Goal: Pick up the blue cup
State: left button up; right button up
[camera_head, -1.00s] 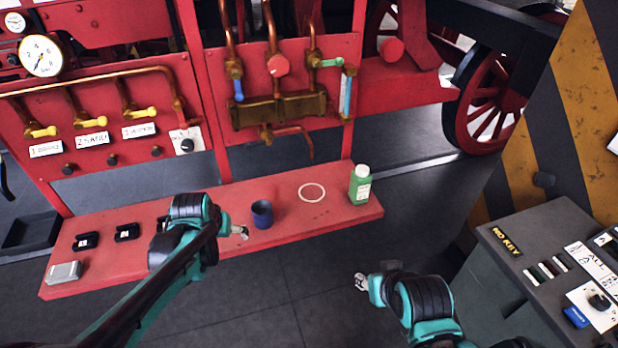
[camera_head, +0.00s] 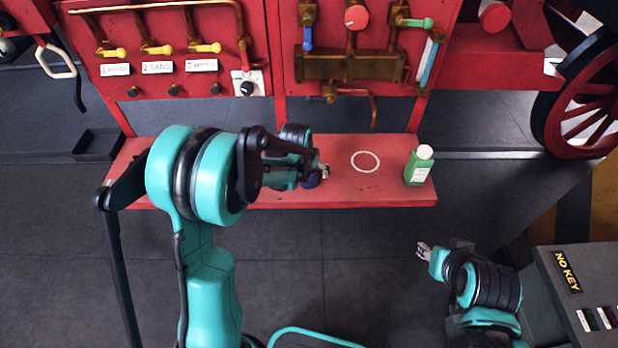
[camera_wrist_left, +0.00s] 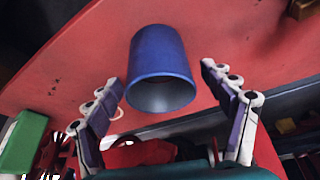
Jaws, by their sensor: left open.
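The blue cup (camera_wrist_left: 160,60) stands on the red shelf (camera_head: 385,195). In the left wrist view it sits between the two spread fingers of my left gripper (camera_wrist_left: 160,76), with a gap on each side. In the head view the cup (camera_head: 312,181) is mostly hidden behind my left gripper (camera_head: 322,172), and only a small dark blue part shows. My left gripper is open and empty. My right gripper (camera_head: 424,250) is in front of the shelf, to the lower right, away from the cup; its fingers are too small to read.
A green bottle (camera_head: 419,168) with a white cap stands at the shelf's right end. A white ring mark (camera_head: 365,162) lies between cup and bottle. The red panel (camera_head: 285,60) with pipes and valves rises behind the shelf. A grey console (camera_head: 590,275) stands at the right.

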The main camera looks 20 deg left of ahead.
pick_arm(q)
jog(key=c, duration=1.3)
jog(key=shift+r, duration=0.1)
